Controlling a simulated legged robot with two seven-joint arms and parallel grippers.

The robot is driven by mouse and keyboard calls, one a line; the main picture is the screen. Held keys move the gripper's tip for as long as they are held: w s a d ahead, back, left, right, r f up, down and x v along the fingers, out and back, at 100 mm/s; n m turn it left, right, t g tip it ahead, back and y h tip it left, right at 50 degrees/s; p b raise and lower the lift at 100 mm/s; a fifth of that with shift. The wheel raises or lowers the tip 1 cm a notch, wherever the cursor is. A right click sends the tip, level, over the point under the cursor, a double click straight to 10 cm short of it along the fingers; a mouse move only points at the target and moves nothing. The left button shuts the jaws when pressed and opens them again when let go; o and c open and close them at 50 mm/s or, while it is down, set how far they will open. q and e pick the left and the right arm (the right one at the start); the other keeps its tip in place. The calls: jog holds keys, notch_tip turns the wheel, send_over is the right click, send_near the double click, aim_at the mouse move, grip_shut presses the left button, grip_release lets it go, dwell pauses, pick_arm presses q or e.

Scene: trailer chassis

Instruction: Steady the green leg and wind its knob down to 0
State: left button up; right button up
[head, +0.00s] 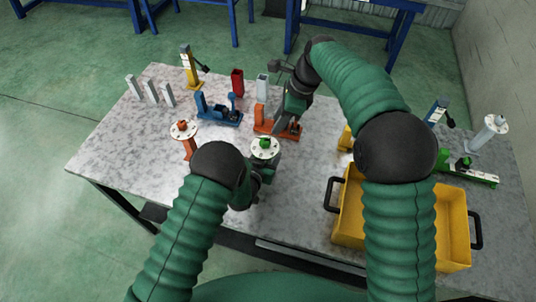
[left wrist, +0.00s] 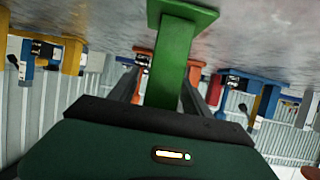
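The green leg (left wrist: 174,65) stands with its square foot plate (left wrist: 183,12) on the table, upside down in the left wrist view. In the head view I see its white disc and green knob (head: 264,146) from above; its body is mostly hidden. My left gripper (left wrist: 163,82) has a finger on each side of the leg, low on its post; whether the fingers press on it is unclear. In the head view the left gripper (head: 258,180) is just below the disc. My right gripper (head: 288,112) is above and right of the knob, apart from it; its fingers are not clear.
An orange fixture (head: 268,126) lies under the right gripper, and a blue fixture (head: 215,112) is left of it. An orange leg (head: 188,145) with a white disc stands left of the green one. A yellow crate (head: 348,220) is at the right. The table's front left is clear.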

pick_arm(q)
grip_shut()
